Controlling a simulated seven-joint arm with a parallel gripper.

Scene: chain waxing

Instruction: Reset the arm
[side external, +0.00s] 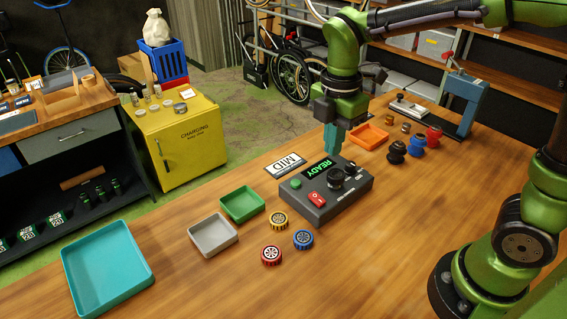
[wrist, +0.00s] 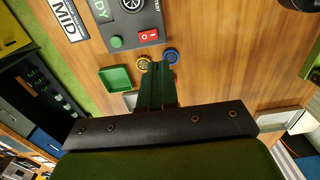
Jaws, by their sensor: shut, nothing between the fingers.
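My gripper (side external: 333,139) is shut and empty. In the side view it points down above the far edge of the dark control box (side external: 325,192), near the MID sign (side external: 285,164). The box has a lit READY display, a green button, a red switch and black knobs. In the wrist view the shut fingers (wrist: 158,72) extend from the black mount, and the box (wrist: 137,18) shows at the top. The wrist view also shows the green tray (wrist: 116,78) left of the fingers.
A grey tray (side external: 213,236), a teal tray (side external: 107,268) and yellow (side external: 279,220), blue (side external: 303,239) and red (side external: 271,255) wheel-like discs lie on the table. An orange tray (side external: 368,136), dark, blue and red knobbed pieces and a blue press (side external: 458,102) stand at the back right. The front table is clear.

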